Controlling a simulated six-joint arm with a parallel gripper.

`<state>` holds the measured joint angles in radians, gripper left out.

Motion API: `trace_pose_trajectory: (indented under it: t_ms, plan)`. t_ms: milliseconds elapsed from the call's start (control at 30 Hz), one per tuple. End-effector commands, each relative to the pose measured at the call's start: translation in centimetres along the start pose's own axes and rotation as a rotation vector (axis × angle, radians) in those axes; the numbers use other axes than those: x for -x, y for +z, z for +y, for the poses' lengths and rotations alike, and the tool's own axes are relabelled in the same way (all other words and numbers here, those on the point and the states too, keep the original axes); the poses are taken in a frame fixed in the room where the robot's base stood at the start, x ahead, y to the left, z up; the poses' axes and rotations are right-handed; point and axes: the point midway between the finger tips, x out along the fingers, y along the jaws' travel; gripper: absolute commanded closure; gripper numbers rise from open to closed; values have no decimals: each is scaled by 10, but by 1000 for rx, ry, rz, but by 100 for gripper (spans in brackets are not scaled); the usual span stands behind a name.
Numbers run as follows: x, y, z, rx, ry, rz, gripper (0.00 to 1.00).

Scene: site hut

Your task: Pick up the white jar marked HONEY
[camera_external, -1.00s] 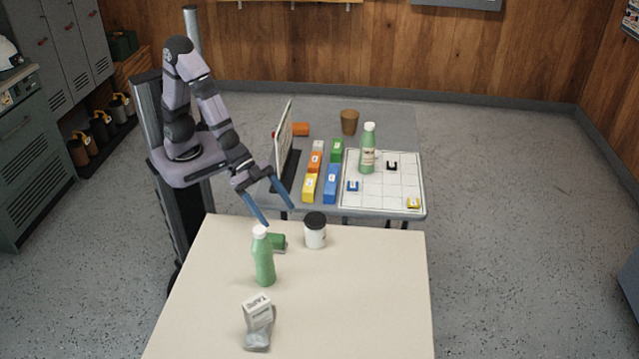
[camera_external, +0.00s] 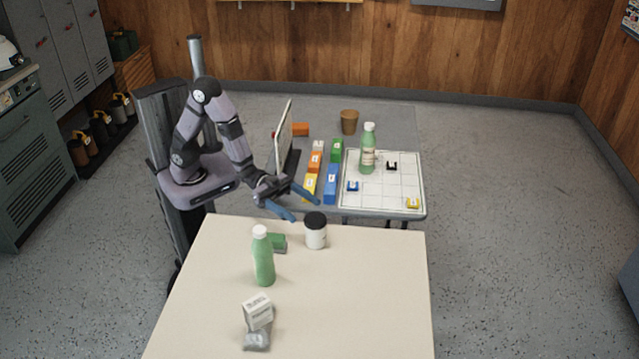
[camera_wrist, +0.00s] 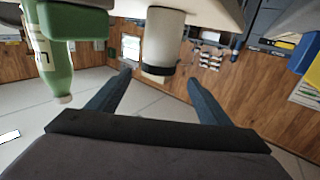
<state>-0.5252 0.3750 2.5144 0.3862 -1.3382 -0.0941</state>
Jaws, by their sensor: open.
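A white jar with a black lid (camera_external: 316,238) stands upright on the cream table near its back edge. No label can be read on it. My gripper (camera_external: 307,211) is open and empty, its blue fingers pointing right, behind the jar in the external view. In the wrist view, which looks upside down, the white jar (camera_wrist: 163,38) appears ahead, roughly centred between the fingertips of my gripper (camera_wrist: 159,78) and apart from them.
A green bottle (camera_external: 263,262) and a green block (camera_external: 279,243) stand left of the jar. A small white carton (camera_external: 257,311) and a grey lump (camera_external: 257,341) are nearer the front. The table's right side is clear. A grey table with a grid board (camera_external: 400,190) lies behind.

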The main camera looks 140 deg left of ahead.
Motion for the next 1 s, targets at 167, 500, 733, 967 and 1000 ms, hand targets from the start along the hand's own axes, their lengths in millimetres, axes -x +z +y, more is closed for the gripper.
trace_pose_trajectory:
  t_ms: [167,500,733,967,1000]
  plan:
    - [-14,0,1,0,1,0,28]
    - [-29,0,2,0,1,0,28]
    - [-58,1,4,0,0,0,28]
    - [-71,1,4,0,0,-1,28]
    - [-71,1,4,0,0,-1,28]
